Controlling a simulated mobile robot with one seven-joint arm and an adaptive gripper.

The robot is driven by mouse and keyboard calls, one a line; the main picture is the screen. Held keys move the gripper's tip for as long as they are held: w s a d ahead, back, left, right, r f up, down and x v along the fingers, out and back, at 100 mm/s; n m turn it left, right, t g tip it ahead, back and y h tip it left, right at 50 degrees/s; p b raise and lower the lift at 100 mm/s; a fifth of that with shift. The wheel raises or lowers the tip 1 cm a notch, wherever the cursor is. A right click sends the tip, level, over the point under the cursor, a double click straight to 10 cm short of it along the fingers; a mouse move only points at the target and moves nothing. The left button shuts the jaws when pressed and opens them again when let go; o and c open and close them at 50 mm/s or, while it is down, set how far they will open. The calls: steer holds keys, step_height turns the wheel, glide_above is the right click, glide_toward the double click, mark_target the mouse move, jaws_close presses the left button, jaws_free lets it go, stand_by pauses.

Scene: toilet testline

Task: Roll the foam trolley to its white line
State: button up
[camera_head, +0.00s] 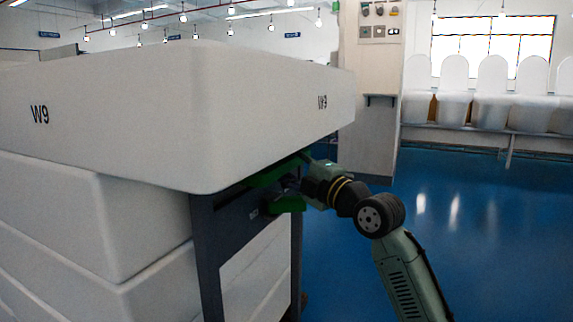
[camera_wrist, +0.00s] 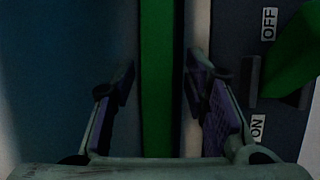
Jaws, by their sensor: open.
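The foam trolley stands at the left in the head view, a dark grey frame (camera_head: 207,245) loaded with large white foam blocks (camera_head: 170,110) marked W9. A green handle bar (camera_head: 268,178) shows on its end, just under the top block; it also runs upright through the wrist view (camera_wrist: 158,110). My gripper (camera_wrist: 160,82) is open, with one finger on each side of this bar and gaps visible between. In the head view, my gripper is partly hidden at the frame's end. No white line is seen on the floor.
A dark panel marked ON and OFF with a green lever (camera_wrist: 292,60) sits right of my gripper in the wrist view. A pale control cabinet (camera_head: 368,110) stands behind. A bench with white toilets (camera_head: 492,95) lines the back right. The blue floor (camera_head: 490,240) at right is clear.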

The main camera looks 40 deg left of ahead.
jaws_close()
stand_by(0.4)
stand_by(0.4)
